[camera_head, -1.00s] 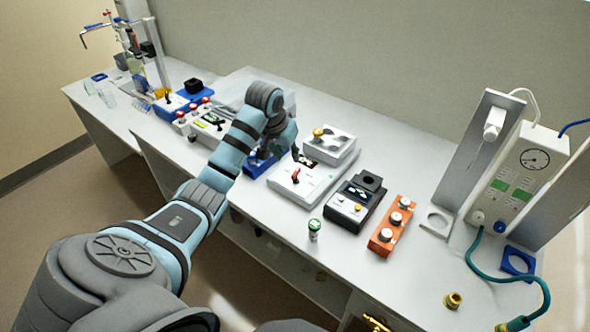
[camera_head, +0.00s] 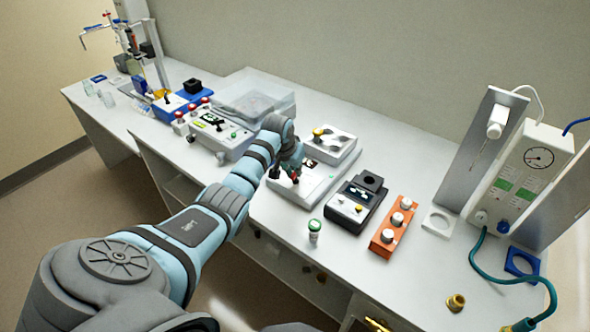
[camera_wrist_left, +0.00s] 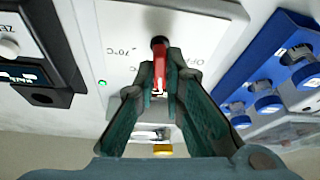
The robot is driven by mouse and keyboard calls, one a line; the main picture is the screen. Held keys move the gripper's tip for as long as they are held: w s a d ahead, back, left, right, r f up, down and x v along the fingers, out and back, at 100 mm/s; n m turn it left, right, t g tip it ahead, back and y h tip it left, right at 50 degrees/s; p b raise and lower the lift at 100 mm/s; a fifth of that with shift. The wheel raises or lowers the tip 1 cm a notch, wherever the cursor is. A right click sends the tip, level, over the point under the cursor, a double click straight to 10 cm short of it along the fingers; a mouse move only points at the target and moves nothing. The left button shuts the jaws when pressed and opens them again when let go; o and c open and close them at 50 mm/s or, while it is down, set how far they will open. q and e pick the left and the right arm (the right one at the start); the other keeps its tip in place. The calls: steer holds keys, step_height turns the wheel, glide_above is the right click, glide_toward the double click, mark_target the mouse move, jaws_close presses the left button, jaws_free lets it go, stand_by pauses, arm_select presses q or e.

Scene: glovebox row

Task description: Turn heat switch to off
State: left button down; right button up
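The heat switch is a red lever (camera_wrist_left: 160,72) on the white heater unit (camera_head: 318,185). In the left wrist view its panel (camera_wrist_left: 115,50) carries the marks "70°C" on the left and "OFF" on the right. My left gripper (camera_head: 284,174) is over the near left part of this unit in the head view. In the left wrist view its two green-padded fingers (camera_wrist_left: 163,84) stand apart, with the lever between their tips. I cannot tell whether either finger touches it. My right gripper is not in view.
A black device (camera_head: 355,202) and an orange block with white knobs (camera_head: 393,227) stand to the right. A green-capped vial (camera_head: 314,231) is near the front edge. A blue rack (camera_wrist_left: 262,72) is beside the heater in the wrist view.

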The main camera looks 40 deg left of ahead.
arm_select(q)
steer(key=shift+d+r+n+y+p, duration=0.15)
steer(key=shift+r+n+y+p, duration=0.2)
steer(key=shift+n+p, duration=0.95)
steer(key=shift+w+f+p, duration=0.1)
steer(key=shift+f+p, duration=0.15)
steer(key=shift+p, duration=0.05)
steer(key=shift+f, duration=0.1)
steer(key=c, duration=1.7)
jaws_free()
steer(key=v, duration=1.2)
steer(key=shift+w+d, duration=0.1)
